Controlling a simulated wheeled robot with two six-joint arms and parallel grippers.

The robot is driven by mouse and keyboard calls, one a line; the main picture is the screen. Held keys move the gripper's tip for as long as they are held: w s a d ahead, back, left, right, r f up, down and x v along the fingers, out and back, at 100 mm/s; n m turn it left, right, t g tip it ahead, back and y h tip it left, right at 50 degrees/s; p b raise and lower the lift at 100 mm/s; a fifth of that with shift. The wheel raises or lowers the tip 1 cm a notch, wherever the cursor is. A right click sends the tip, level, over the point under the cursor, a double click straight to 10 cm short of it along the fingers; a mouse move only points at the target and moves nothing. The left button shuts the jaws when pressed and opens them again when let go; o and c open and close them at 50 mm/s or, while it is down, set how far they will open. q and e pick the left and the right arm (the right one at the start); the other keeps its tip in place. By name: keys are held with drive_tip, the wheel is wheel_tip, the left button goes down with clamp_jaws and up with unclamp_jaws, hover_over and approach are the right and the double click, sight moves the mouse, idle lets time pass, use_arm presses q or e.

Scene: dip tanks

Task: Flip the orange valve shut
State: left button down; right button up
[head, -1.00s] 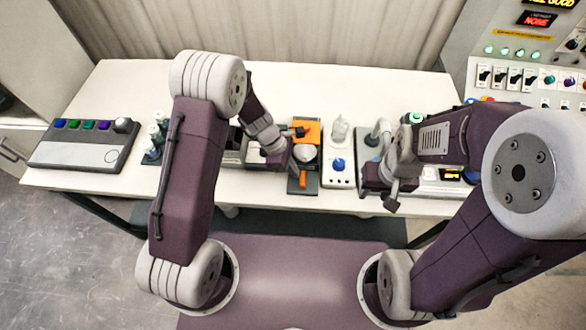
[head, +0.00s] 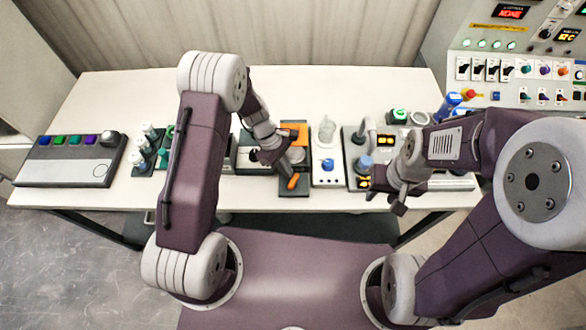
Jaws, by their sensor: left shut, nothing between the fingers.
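The orange valve's unit stands near the table's middle, with an orange block (head: 297,131) at its back and a dark base. Its orange lever (head: 293,181) shows at the unit's front, slightly slanted. My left gripper (head: 286,168) is shut and empty, just behind the lever. It covers part of the unit, and I cannot tell whether it touches the lever. My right gripper (head: 384,196) hangs at the table's front edge, before the unit with the blue knob and small display. Whether its fingers are apart is unclear.
A white unit with a blue knob (head: 327,165) stands right of the valve. Further left are a rack of capped vials (head: 142,150) and a grey button panel (head: 70,160). A control panel (head: 515,70) stands at the right. The table between button panel and curtain is clear.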

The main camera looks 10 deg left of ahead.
idle(0.3)
idle(0.4)
use_arm(q)
drive_tip(key=shift+s+a, duration=0.2)
drive_tip(key=shift+s, duration=0.6)
